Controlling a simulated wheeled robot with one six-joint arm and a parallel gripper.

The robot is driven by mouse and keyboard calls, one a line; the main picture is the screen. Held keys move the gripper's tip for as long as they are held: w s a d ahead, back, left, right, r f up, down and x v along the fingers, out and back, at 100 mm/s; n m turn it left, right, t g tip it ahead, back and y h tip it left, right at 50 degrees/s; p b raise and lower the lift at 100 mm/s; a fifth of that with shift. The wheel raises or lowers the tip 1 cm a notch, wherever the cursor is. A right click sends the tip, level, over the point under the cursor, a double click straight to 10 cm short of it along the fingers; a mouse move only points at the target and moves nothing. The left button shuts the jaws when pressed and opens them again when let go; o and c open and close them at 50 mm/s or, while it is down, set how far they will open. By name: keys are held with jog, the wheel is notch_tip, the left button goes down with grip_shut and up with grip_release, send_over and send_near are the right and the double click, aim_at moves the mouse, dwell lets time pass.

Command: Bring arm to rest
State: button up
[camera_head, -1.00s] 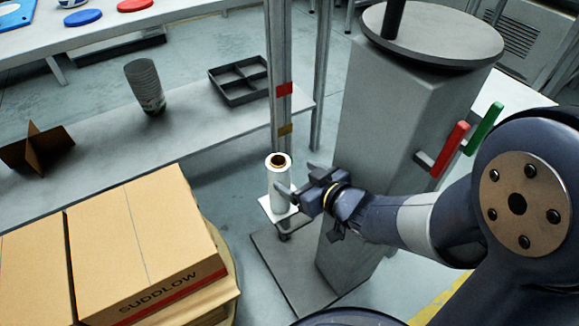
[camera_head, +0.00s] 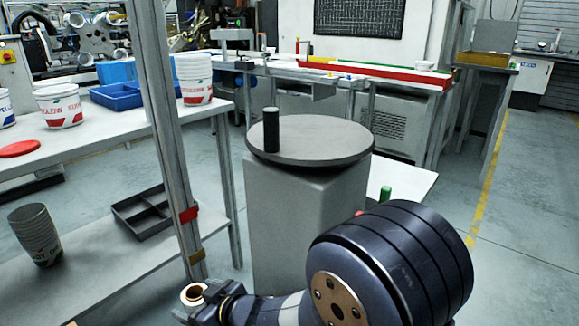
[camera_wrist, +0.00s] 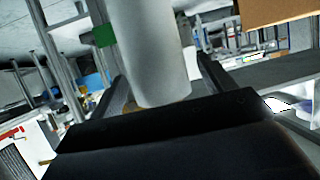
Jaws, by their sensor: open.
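My arm reaches from the lower right of the head view to my gripper (camera_head: 200,306) at the bottom edge. My gripper is open. In the wrist view the roll (camera_wrist: 148,45) lies between the two dark fingers (camera_wrist: 160,70), with one finger on each side. Whether either finger touches the roll cannot be told.
A grey pedestal (camera_head: 300,215) with a round plate (camera_head: 330,143) and black post (camera_head: 271,130) stands just behind my arm. A metal upright (camera_head: 165,120) rises close to the roll. A shelf at left holds stacked cups (camera_head: 36,235) and a divided tray (camera_head: 145,212).

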jog(key=x, duration=0.2)
jog(key=shift+w+a+f+b, duration=0.15)
jog(key=shift+a+f+b, duration=0.05)
jog(key=shift+a+b, duration=0.15)
jog(key=shift+d+r+p, duration=0.15)
jog(key=shift+r+p, duration=0.4)
jog(key=shift+r, duration=0.2)
